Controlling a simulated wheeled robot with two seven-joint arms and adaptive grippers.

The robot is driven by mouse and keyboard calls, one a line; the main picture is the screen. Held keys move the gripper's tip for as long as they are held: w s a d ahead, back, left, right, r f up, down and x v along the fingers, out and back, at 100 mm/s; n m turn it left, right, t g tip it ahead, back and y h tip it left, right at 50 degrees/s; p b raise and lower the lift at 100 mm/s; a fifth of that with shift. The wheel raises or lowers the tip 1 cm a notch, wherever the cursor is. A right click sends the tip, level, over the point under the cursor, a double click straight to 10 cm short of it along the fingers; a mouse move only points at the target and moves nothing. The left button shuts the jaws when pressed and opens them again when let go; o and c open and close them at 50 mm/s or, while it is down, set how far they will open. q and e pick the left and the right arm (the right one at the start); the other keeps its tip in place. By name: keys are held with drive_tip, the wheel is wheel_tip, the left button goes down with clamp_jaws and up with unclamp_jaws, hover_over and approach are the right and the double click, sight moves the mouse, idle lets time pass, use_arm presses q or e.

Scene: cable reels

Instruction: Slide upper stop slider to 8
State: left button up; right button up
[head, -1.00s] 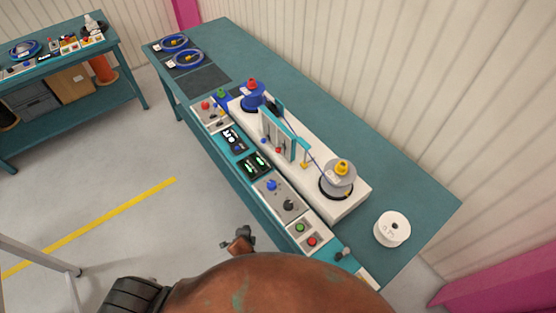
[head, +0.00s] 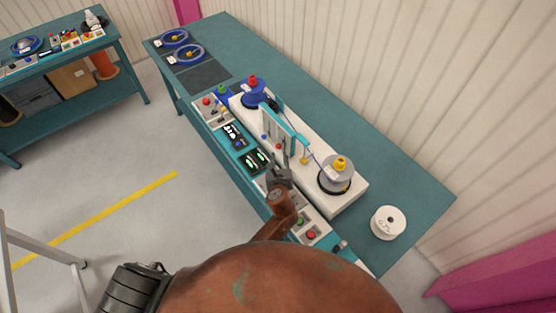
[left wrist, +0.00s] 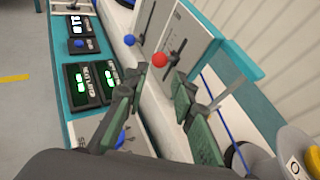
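The upright grey slider panel (left wrist: 182,38) stands on the white machine base. It has slotted scales with a blue ball knob (left wrist: 129,40) and a red ball knob (left wrist: 160,60). I cannot read which slider is the upper stop or what value it is at. In the head view the panel (head: 274,124) stands between the two reels. My left gripper (left wrist: 156,88) is open, with its fingers apart and nothing between them. The red knob is just beyond the gap between the fingertips. In the head view the gripper (head: 279,172) is in front of the panel. My right gripper is not in view.
A blue reel (head: 254,93) and a grey reel with a yellow knob (head: 336,175) flank the panel. Lit displays (head: 256,160) and green and red buttons (head: 311,235) line the front edge. A white spool (head: 388,223) stands on the bench at right.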

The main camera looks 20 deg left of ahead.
sight(279, 148)
use_arm(q)
drive_tip(key=x, duration=0.6)
drive_tip(key=shift+w+a+f, duration=0.1)
drive_tip(key=shift+w+f, duration=0.1)
drive_tip(key=shift+w, duration=0.15)
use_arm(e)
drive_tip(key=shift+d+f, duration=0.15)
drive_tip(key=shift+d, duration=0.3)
use_arm(q)
clamp_jaws()
drive_tip(key=shift+c, duration=0.8)
unclamp_jaws()
clamp_jaws()
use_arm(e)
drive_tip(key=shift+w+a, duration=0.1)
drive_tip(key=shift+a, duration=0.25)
use_arm(q)
drive_tip(key=shift+r, duration=0.15)
